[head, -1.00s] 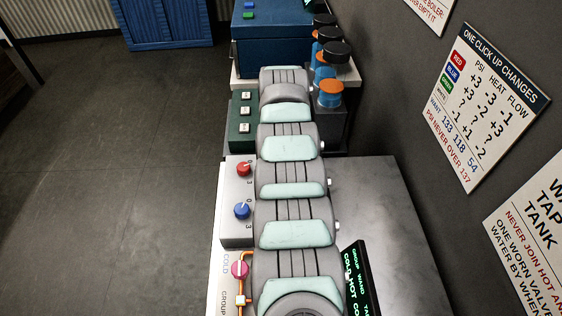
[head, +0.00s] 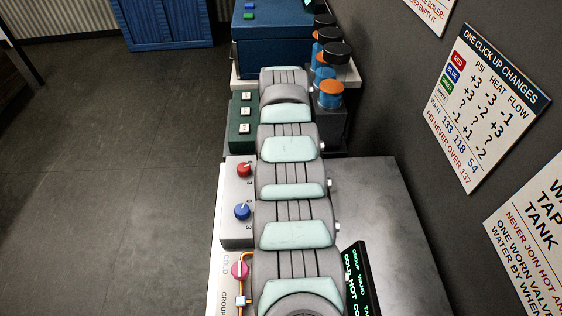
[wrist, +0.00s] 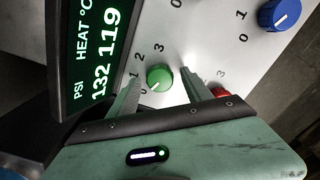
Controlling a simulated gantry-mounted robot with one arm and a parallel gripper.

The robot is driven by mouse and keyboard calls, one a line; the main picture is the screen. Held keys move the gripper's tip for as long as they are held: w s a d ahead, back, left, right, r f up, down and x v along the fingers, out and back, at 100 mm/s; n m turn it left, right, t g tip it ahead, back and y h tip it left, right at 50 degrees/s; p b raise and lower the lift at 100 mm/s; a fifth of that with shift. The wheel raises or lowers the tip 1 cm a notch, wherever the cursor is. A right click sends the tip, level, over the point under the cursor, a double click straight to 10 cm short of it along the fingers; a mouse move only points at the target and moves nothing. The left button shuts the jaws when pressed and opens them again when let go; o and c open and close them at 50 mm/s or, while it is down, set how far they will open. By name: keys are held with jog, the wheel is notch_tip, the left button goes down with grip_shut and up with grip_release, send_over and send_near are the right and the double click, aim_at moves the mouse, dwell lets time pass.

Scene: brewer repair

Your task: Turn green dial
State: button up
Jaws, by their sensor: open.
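The green dial (wrist: 159,78) sits on the pale control panel in the wrist view, with 1, 2 and 3 printed around its upper left side. Its white mark points to the lower left. My gripper (wrist: 160,72) is open, with one finger on either side of the dial. I cannot tell whether either finger touches it. The display (wrist: 92,60) left of the panel reads PSI 132 and HEAT 119. In the head view my arm hides the green dial.
The blue dial (wrist: 280,15) is at the upper right in the wrist view. In the head view, a pink knob (head: 240,269) stands by my arm. A wall sign (head: 485,108) lists one-click changes.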

notch_tip(320, 180, up, 11)
jog(key=p, duration=0.3)
jog(key=shift+f, duration=0.15)
dwell(0.4)
